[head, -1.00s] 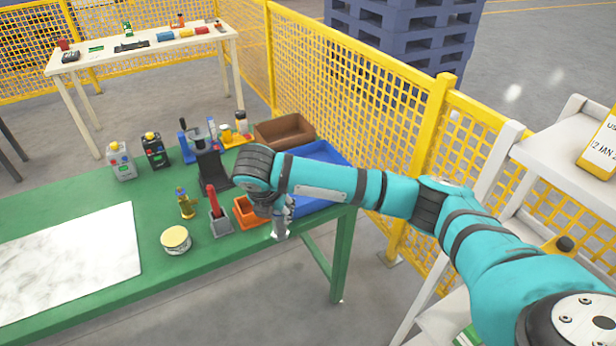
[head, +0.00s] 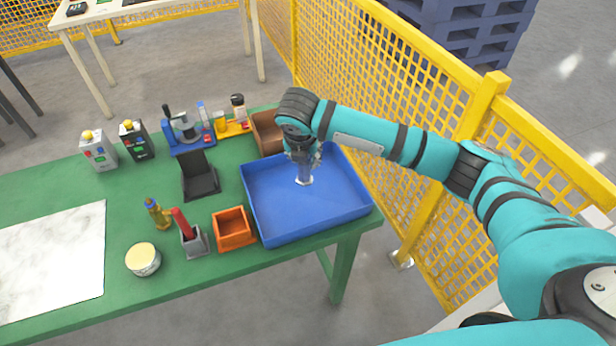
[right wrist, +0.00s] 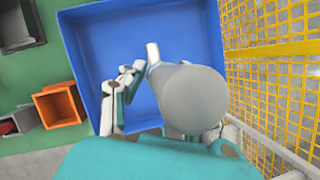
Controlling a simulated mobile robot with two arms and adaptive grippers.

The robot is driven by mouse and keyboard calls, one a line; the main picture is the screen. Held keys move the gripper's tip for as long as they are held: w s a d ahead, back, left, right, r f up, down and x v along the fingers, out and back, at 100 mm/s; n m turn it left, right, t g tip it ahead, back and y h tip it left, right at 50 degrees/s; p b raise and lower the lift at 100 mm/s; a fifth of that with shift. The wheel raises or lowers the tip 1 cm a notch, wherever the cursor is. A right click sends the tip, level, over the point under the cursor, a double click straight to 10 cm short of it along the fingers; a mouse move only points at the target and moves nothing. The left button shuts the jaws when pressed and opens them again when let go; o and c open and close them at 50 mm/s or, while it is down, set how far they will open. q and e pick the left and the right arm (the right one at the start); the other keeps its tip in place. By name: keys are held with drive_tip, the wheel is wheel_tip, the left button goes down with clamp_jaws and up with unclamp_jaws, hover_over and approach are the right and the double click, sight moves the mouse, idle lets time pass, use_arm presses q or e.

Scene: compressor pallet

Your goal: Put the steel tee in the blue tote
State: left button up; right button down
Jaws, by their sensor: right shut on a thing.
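The blue tote (head: 340,208) is an open, shallow tray at the right end of the green table; it also fills much of the right wrist view (right wrist: 78,35). My right gripper (head: 303,162) points down inside the tote's outline, toward its far side. It is shut on the grey steel tee (head: 304,179). In the right wrist view the tee (right wrist: 190,95) is a large grey cylinder with a short stub, between the fingers over the blue floor. I cannot tell whether the tee touches that floor. My left gripper is not in view.
An orange bin (head: 233,228) stands left of the tote and a brown bin (head: 266,132) behind it. A grey holder with a red handle (head: 182,224), a round tin (head: 143,259) and a black stand (head: 199,178) are further left. Yellow mesh fence (head: 400,85) runs along the right.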

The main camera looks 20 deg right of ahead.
sight(304, 175)
wheel_tip(304, 175, down, 4)
drive_tip(key=shift+s+a+r, duration=0.1)
drive_tip(key=shift+s+r, duration=0.05)
drive_tip(key=shift+r, duration=0.05)
drive_tip(key=shift+f, duration=0.3)
wheel_tip(304, 175, down, 3)
drive_tip(key=shift+f+p, duration=0.1)
drive_tip(key=shift+p, duration=0.45)
drive_tip(key=shift+f, duration=0.2)
drive_tip(key=c, duration=1.2)
unclamp_jaws()
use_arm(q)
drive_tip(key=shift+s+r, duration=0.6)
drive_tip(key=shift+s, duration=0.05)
use_arm(e)
drive_tip(key=shift+o, duration=1.3)
use_arm(q)
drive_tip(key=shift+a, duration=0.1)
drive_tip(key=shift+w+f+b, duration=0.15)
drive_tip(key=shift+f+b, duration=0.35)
drive_tip(key=shift+b, duration=0.1)
use_arm(e)
drive_tip(key=v, duration=1.2)
